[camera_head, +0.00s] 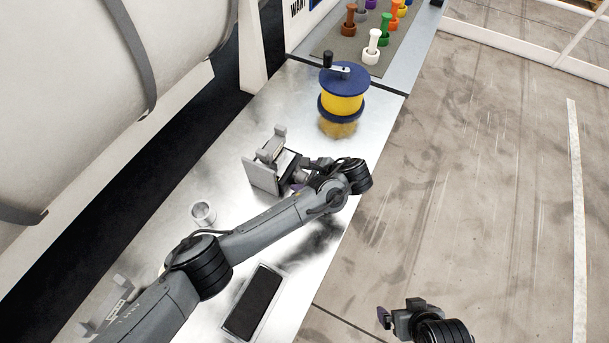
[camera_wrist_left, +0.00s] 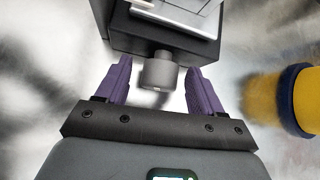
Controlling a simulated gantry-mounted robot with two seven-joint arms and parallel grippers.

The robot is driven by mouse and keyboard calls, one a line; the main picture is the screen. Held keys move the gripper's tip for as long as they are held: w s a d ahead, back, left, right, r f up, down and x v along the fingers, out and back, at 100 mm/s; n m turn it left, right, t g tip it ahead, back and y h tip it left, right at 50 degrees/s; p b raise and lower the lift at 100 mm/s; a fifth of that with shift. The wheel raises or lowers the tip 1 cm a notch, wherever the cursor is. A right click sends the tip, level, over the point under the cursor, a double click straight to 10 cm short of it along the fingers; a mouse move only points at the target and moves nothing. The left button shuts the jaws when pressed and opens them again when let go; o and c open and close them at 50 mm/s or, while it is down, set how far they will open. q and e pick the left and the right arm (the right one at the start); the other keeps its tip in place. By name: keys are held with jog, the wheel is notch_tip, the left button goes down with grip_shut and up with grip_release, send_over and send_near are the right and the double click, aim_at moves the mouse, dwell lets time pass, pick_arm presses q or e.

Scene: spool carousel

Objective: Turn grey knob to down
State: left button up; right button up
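The grey knob (camera_wrist_left: 158,72) is a short cylinder on the front of a dark box (camera_wrist_left: 165,38), seen in the left wrist view. A small light mark may show at its lower edge. My left gripper (camera_wrist_left: 157,66) is open, with one purple finger on each side of the knob and a visible gap on both sides. In the head view, my left gripper (camera_head: 298,184) is at the front of the box unit (camera_head: 262,178), and the knob is hidden there. My right gripper (camera_head: 388,317) is away from the table over the floor; its opening is unclear.
A yellow spool with blue flanges and a crank (camera_head: 343,100) stands beyond the box. A metal cup (camera_head: 203,213) and a black-topped tray (camera_head: 255,302) are nearer. Coloured pegs stand on a grey mat (camera_head: 345,45) at the back. Bare tabletop lies around the box.

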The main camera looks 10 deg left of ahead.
pick_arm(q)
jog(key=p+v, duration=0.2)
jog(key=v, duration=0.8)
jog(key=shift+d+r, duration=0.25)
jog(key=shift+d, duration=0.05)
jog(key=shift+s, duration=0.1)
jog(key=shift+d, duration=0.1)
